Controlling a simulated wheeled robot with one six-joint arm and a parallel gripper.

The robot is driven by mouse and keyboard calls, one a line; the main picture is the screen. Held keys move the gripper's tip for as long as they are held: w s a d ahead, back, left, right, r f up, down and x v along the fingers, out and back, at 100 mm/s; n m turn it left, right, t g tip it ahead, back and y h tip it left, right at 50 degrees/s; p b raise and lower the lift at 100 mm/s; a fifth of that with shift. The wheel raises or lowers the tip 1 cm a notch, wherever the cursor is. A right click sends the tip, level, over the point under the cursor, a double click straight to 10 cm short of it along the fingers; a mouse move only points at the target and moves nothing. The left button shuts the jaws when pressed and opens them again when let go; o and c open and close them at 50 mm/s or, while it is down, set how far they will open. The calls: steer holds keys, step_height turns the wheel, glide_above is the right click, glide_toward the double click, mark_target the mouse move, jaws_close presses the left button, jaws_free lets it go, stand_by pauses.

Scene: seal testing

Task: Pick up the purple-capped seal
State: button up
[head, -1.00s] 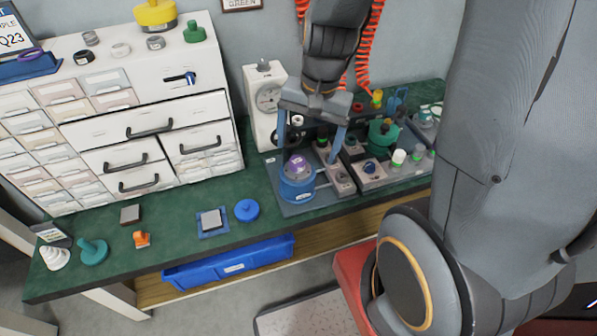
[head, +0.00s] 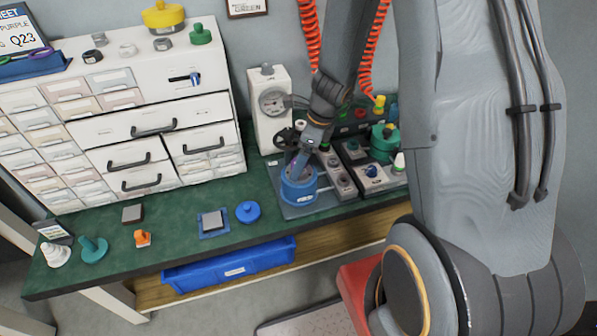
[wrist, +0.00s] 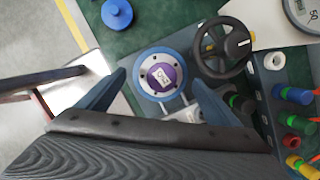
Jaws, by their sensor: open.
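The purple-capped seal (wrist: 166,75) sits in the top of the round blue pot (wrist: 143,83), with a white label on its cap. The pot also shows in the head view (head: 298,191), where my gripper hides most of the seal. My gripper (head: 297,166) is open and angled down over the pot. In the wrist view my two open fingers (wrist: 160,76) stand on the left and right of the pot, with the seal between them. I cannot tell how high the fingertips are above the cap.
A black handwheel (wrist: 222,48) stands close beside the pot. A gauge unit (head: 268,115) is behind, and a valve block with several knobs (head: 340,178) is at the right. A blue lid (head: 248,212) lies to the left on the green bench (head: 180,222).

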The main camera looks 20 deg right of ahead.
steer(key=x, duration=0.3)
steer(key=shift+w+f, duration=0.2)
steer(key=shift+f, duration=0.1)
steer(key=c, duration=1.5)
step_height(320, 180, up, 10)
steer(key=shift+p, duration=0.85)
steer(key=shift+c, duration=0.2)
steer(key=shift+r+p, duration=2.55)
steer(key=shift+p, duration=0.25)
